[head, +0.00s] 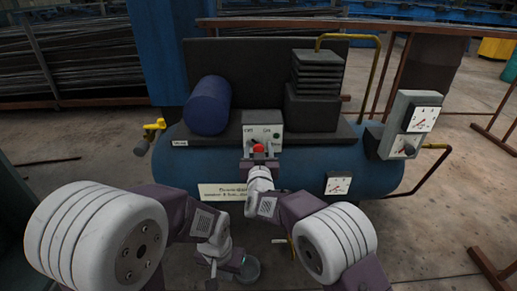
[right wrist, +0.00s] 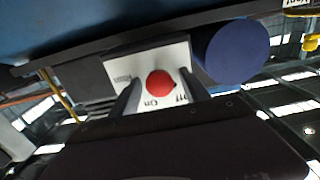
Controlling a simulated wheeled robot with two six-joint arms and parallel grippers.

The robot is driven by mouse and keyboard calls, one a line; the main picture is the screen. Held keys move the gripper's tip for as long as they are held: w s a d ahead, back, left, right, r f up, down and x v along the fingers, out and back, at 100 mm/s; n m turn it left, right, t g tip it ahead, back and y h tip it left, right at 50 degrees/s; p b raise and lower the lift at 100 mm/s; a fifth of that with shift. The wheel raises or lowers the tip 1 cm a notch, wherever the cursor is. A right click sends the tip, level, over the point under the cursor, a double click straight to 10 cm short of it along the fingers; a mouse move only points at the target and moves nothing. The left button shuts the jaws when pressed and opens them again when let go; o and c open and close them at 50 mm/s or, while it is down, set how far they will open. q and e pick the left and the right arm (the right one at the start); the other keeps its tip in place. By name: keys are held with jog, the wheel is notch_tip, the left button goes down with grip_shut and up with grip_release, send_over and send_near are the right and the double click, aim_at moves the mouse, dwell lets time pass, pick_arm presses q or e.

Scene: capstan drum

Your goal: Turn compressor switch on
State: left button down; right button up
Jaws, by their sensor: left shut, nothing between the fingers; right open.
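The compressor is a blue horizontal tank (head: 300,172) with a grey switch box (head: 262,124) on its front. A red knob (head: 258,148) is on the box; the right wrist view shows the red knob (right wrist: 160,83) on a pale plate (right wrist: 122,68) marked On and Off. The knob's exact setting is unclear. My right gripper (head: 255,155) is at the box. In the right wrist view, my right gripper (right wrist: 161,80) is open, with one finger on each side of the knob; contact is unclear. My left gripper (head: 212,282) is shut and empty, low before the tank.
A gauge box (head: 408,125) stands at the tank's right end, and a small gauge (head: 339,184) is on its front. A yellow valve (head: 152,132) sticks out at the left. A blue cylinder (head: 208,106) and black finned block (head: 315,90) sit on top.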

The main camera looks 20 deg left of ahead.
grip_shut()
jog(key=m+b, duration=0.1)
jog(key=m, duration=0.4)
jog(key=m+b, duration=0.2)
jog(key=m, duration=0.1)
jog(key=shift+d+f+m, duration=0.1)
jog(key=shift+f+m, duration=0.05)
jog(key=shift+m, duration=0.25)
jog(key=m+b, duration=0.3)
jog(key=m, duration=0.2)
jog(key=shift+f, duration=0.15)
jog(key=shift+m+b, duration=1.4)
jog(key=shift+m, duration=0.6)
